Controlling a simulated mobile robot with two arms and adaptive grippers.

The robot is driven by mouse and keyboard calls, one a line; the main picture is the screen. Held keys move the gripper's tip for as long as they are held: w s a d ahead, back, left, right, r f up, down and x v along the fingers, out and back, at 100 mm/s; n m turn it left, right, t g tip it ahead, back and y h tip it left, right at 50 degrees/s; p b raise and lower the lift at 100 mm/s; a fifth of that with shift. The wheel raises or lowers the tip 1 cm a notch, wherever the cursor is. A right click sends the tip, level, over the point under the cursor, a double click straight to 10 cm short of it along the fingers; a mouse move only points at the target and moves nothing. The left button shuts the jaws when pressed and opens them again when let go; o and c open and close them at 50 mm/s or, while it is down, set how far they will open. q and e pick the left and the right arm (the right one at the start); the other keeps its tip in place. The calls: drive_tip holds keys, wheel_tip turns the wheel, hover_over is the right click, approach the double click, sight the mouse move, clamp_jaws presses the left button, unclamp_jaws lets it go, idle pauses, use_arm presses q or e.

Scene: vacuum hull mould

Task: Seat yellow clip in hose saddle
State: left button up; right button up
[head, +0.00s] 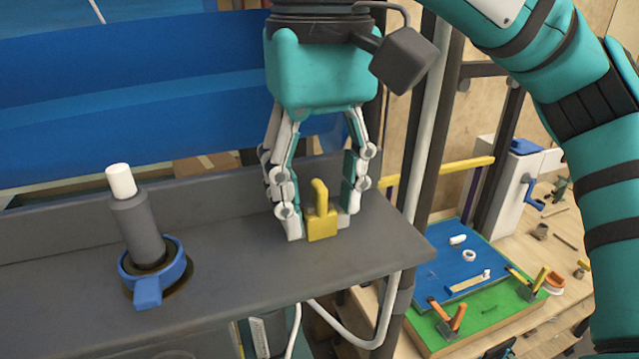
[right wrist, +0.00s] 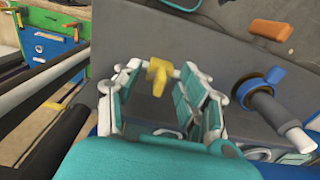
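A yellow clip (head: 321,222) with an upright tab is at the grey shelf's surface near its right end. My right gripper (head: 319,226) points down with one finger on each side of it. The clip also shows between the fingertips (right wrist: 160,72) in the right wrist view. The fingers are very close to it; I cannot tell whether both touch it. A blue ring-shaped holder with a front tab (head: 148,290), perhaps the hose saddle, is around the base of a grey upright tube (head: 138,230) with a white end. My left gripper is not in view.
The grey shelf (head: 235,268) is bare between the blue holder and my right gripper. An orange piece (right wrist: 272,29) lies on the grey surface in the right wrist view. A blue panel (head: 130,80) rises behind. A workbench with a green-and-blue board (head: 480,318) stands lower right.

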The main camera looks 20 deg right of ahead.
sight(320, 184)
drive_tip(key=shift+o, duration=0.8)
wheel_tip(320, 184, up, 12)
idle(0.3)
drive_tip(key=o, duration=1)
drive_tip(key=shift+c, duration=0.2)
